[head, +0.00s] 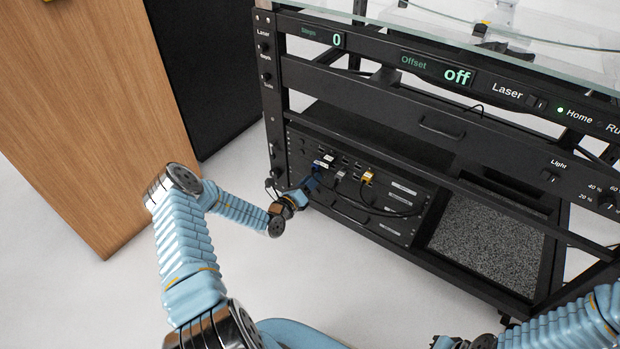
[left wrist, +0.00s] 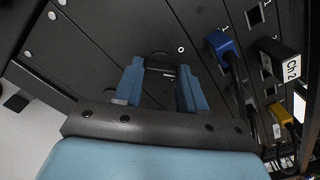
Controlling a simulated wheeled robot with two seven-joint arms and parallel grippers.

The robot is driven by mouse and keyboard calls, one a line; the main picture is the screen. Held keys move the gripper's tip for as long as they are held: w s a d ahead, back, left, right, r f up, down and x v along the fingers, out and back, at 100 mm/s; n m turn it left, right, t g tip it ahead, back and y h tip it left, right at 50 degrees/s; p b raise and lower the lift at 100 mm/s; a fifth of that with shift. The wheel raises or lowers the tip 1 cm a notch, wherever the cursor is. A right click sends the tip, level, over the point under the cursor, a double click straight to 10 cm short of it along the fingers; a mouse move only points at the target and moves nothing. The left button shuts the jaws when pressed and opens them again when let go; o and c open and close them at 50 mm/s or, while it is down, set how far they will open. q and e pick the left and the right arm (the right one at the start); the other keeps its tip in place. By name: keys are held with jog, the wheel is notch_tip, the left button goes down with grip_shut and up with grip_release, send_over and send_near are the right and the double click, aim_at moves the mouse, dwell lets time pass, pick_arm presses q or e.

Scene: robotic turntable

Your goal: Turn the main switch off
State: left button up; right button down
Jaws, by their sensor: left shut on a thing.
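My left gripper (head: 308,187) reaches the lower left of the black rack's front panel. In the left wrist view its two blue fingers (left wrist: 160,72) are on either side of a dark knob, the main switch (left wrist: 160,61), and are shut on it. A small white ring mark shows on the panel just right of the knob. Much of the knob is dark and its exact angle is hard to tell. In the head view the gripper hides the switch.
A blue plug (left wrist: 221,44), a black plug labelled Ch2 (left wrist: 281,60) and a yellow plug (left wrist: 281,113) sit right of the fingers, with hanging cables. The rack (head: 440,128) has a glass top and lit displays. A wooden cabinet (head: 95,110) stands left; the floor between is clear.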

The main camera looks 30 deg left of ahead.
pick_arm(q)
jog(key=n+p, duration=0.2)
jog(key=n, duration=0.7)
jog(key=shift+n, duration=0.4)
dwell(0.4)
jog(key=o, duration=1.1)
jog(key=shift+c, duration=0.2)
jog(key=s+a, duration=0.1)
jog(key=s, duration=1.2)
jog(key=shift+s+p, duration=0.4)
